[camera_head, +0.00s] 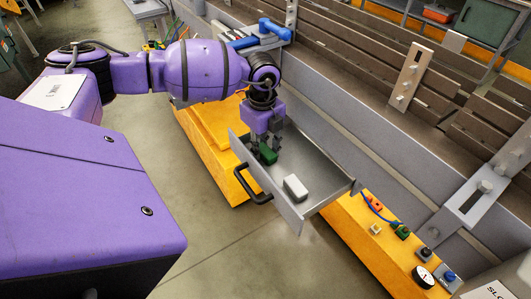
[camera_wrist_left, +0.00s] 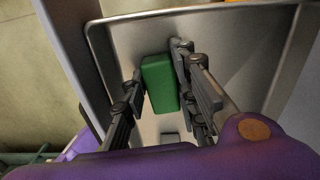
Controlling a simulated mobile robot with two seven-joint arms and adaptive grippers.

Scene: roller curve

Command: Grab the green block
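The green block (camera_head: 268,153) lies in the open grey drawer (camera_head: 329,173), near its left end in the head view. My left gripper (camera_head: 267,141) reaches down into the drawer, right at the block. In the left wrist view the green block (camera_wrist_left: 160,83) sits between the two finger pairs of the left gripper (camera_wrist_left: 158,72). The fingers flank it closely on both sides; I cannot tell whether they press on it. My right gripper is in neither view.
An orange beam (camera_head: 372,250) runs below, with buttons and a gauge. Grey rails stand behind the drawer.

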